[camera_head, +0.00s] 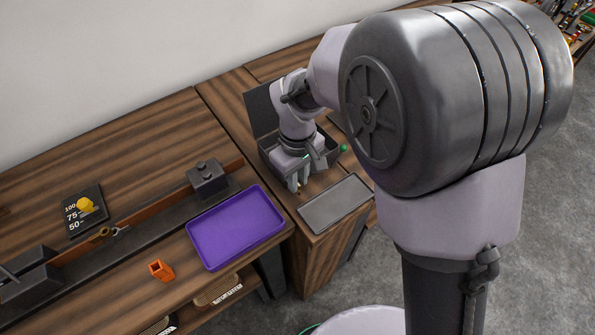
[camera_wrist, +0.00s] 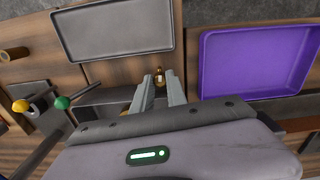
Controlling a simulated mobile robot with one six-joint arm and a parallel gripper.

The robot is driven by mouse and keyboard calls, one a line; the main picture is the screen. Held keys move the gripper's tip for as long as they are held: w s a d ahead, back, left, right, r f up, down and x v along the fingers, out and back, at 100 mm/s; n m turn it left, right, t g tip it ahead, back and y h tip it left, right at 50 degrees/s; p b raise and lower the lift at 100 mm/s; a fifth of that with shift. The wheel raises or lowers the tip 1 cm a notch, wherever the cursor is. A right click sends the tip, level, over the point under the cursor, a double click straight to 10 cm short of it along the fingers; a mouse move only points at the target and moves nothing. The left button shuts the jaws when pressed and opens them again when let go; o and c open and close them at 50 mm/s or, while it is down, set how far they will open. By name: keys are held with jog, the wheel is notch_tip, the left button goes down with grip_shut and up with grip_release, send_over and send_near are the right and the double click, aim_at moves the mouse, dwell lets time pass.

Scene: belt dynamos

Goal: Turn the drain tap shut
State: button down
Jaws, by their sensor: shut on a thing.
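A small brass-coloured piece, which looks like the drain tap (camera_wrist: 159,74), shows between the tips of my gripper (camera_wrist: 159,82) in the wrist view. The fingers are shut on it, and they hide most of it. I cannot tell how far it is turned. In the head view my gripper (camera_head: 297,185) points down at the front side of a dark open box (camera_head: 264,136), beside the wooden edge. My arm covers much of that box, and the tap is too small to make out clearly there.
A grey tray (camera_head: 335,204) lies to the right of my gripper, and a purple tray (camera_head: 236,226) to the left. Levers with a green ball (camera_wrist: 61,102) and a yellow ball (camera_wrist: 20,105) stand close by. An orange block (camera_head: 161,271) sits further left.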

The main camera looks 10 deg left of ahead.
jog(key=shift+n, duration=0.7)
jog(key=c, duration=1.3)
grip_release()
jog(key=shift+c, duration=0.2)
notch_tip(320, 180, up, 18)
jog(key=p, duration=0.6)
jog(key=shift+f+p, duration=0.25)
jog(key=shift+p, duration=0.1)
